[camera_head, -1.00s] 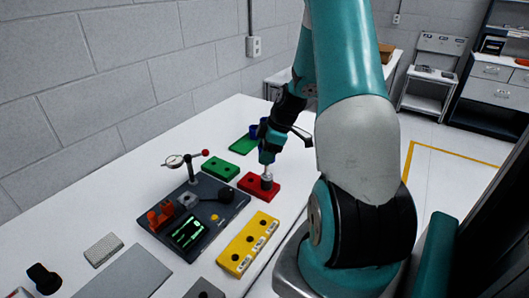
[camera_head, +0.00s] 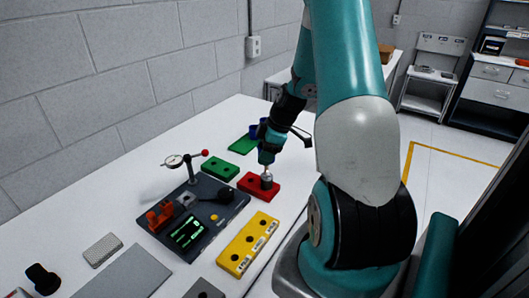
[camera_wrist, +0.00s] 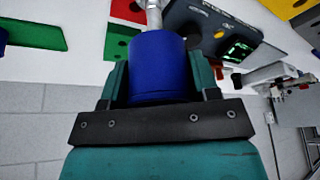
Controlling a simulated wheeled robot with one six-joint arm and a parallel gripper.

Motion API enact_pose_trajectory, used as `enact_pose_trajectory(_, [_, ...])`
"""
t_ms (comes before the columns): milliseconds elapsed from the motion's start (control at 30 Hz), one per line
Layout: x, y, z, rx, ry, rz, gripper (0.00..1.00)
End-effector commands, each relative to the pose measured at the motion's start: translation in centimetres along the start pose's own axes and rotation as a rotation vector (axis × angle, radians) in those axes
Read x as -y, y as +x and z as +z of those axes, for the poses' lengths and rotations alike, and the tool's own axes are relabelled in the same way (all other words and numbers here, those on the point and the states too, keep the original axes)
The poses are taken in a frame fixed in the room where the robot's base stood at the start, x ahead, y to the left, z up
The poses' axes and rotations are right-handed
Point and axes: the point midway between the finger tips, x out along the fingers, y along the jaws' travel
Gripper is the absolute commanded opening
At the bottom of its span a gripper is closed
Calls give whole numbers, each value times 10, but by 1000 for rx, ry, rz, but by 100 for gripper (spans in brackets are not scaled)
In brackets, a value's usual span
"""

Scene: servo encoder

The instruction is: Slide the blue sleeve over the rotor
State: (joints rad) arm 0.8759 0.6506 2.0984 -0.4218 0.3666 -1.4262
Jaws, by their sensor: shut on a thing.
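The blue sleeve (camera_wrist: 160,68) is held between the two fingers of my gripper (camera_wrist: 157,84) in the wrist view. In the head view my gripper (camera_head: 266,154) is right above the red block (camera_head: 260,186). The silver rotor (camera_head: 267,180) stands upright on that block, with a thin stem on top. In the wrist view a silver stem (camera_wrist: 153,17) shows at the sleeve's far end, in line with it. I cannot tell whether its tip is inside the sleeve. The sleeve is mostly hidden by my fingers in the head view.
A green block (camera_head: 221,168) lies behind, a yellow block (camera_head: 248,243) in front. Another blue part (camera_head: 253,131) stands on a green tray (camera_head: 239,145).

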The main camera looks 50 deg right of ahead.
Motion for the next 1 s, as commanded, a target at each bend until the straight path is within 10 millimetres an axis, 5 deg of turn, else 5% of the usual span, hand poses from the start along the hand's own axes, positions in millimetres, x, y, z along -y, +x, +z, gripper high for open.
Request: enact_pose_trajectory(1000, [0, 19, 8, 0, 0, 0, 33])
